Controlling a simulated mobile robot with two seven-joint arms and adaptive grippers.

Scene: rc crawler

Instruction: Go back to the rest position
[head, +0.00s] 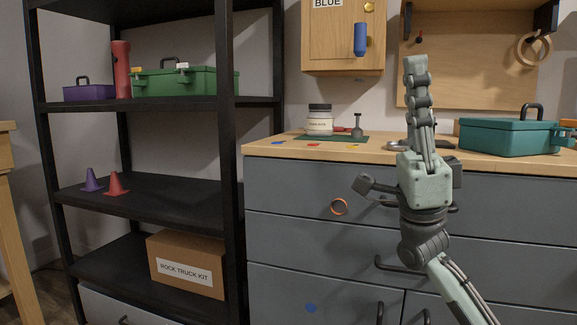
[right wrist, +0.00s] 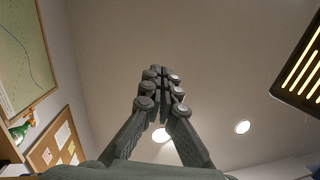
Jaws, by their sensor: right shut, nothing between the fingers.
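My right gripper (head: 416,75) points straight up in the head view, in front of the workbench drawers and counter. Its fingers are together with nothing between them. In the right wrist view the shut fingers (right wrist: 162,82) point toward the ceiling. My left gripper is not in either view.
The grey drawer bench (head: 320,240) with a wooden top stands close behind my right arm. On it are a jar (head: 319,121) and a teal toolbox (head: 507,137). A black shelf (head: 150,205) at left holds a green toolbox (head: 205,81), cones and a cardboard box (head: 187,262).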

